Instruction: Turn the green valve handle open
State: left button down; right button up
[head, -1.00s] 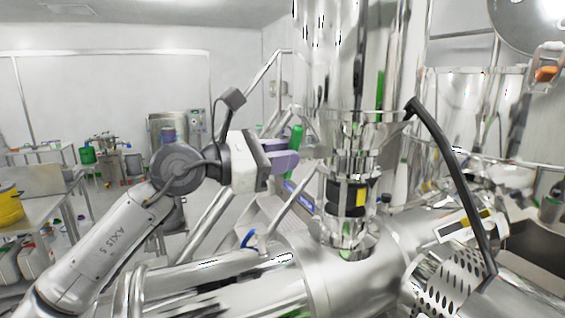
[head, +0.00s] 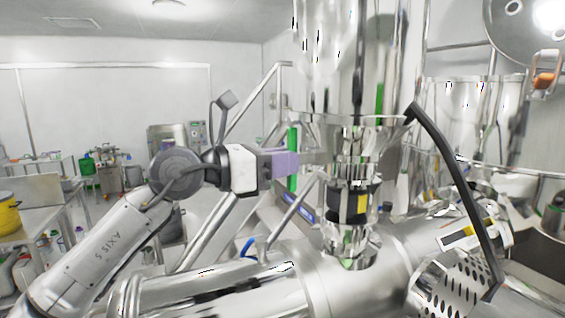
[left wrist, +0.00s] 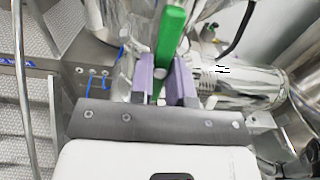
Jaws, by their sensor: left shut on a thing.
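The green valve handle (head: 293,139) is a long bar standing nearly upright beside the steel column in the head view. In the left wrist view the handle (left wrist: 171,32) runs up from between the purple fingers, slightly tilted. My left gripper (head: 290,162) comes in from the left, its purple fingers around the middle of the handle. In the left wrist view the gripper (left wrist: 164,77) is shut on it, a finger on either side. The fingers hide the handle's middle in the head view. My right gripper is not in view.
The steel column (head: 352,75) stands just right of the handle, with a black and yellow band (head: 347,202) lower down. A large horizontal steel vessel (head: 335,290) lies below. A black curved bar (head: 452,160) arches at the right. Steel struts (head: 222,220) stand behind my left arm.

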pick_arm(q)
jog(key=c, duration=1.1)
grip_release()
jog(key=shift+b+v, duration=2.05)
jog(key=shift+v, duration=4.85)
